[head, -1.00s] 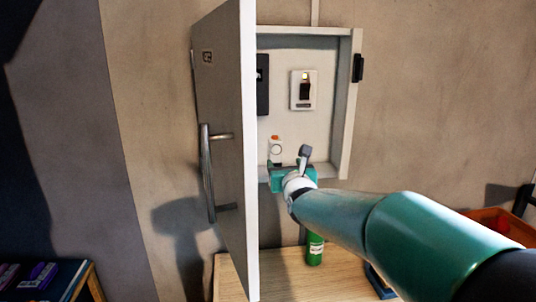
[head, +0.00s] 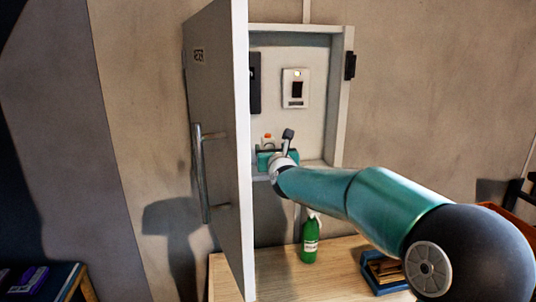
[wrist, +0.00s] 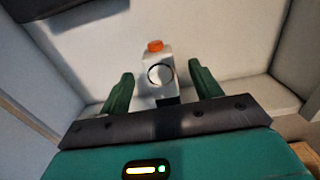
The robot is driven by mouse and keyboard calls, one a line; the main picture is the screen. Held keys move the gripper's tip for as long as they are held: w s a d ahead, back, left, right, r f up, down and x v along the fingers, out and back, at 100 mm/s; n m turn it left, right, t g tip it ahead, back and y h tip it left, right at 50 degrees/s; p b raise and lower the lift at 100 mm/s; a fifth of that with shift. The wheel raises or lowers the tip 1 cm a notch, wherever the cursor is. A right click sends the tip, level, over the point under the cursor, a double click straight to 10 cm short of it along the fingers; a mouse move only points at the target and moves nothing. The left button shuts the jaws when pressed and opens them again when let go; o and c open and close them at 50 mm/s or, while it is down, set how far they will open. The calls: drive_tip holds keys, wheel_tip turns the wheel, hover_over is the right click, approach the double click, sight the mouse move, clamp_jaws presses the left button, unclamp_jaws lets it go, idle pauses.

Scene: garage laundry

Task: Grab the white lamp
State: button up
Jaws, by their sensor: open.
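The white lamp (head: 267,139), with an orange top, stands in the open wall cabinet (head: 342,110), just behind my gripper (head: 277,158). In the wrist view the lamp (wrist: 158,70) is upright on the cabinet floor, with a round dark-rimmed lens facing me and the orange cap on top. My gripper (wrist: 160,80) is open. One green finger is at each side of the lamp, with a gap visible on both sides. The lamp's base is partly hidden by the gripper body.
The cabinet door (head: 222,140) stands open on the left. A switch panel (head: 295,88) and a dark box (head: 255,82) are on the cabinet's back wall. Below, a wooden table (head: 330,265) holds a green bottle (head: 310,240) and a blue tray (head: 370,270).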

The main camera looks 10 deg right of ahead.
sight(269, 145)
drive_tip(key=w, duration=0.5)
drive_tip(key=shift+w, duration=0.35)
drive_tip(key=shift+s, duration=0.1)
drive_tip(key=c, duration=1.1)
drive_tip(key=shift+c, duration=0.2)
drive_tip(key=shift+r, duration=0.1)
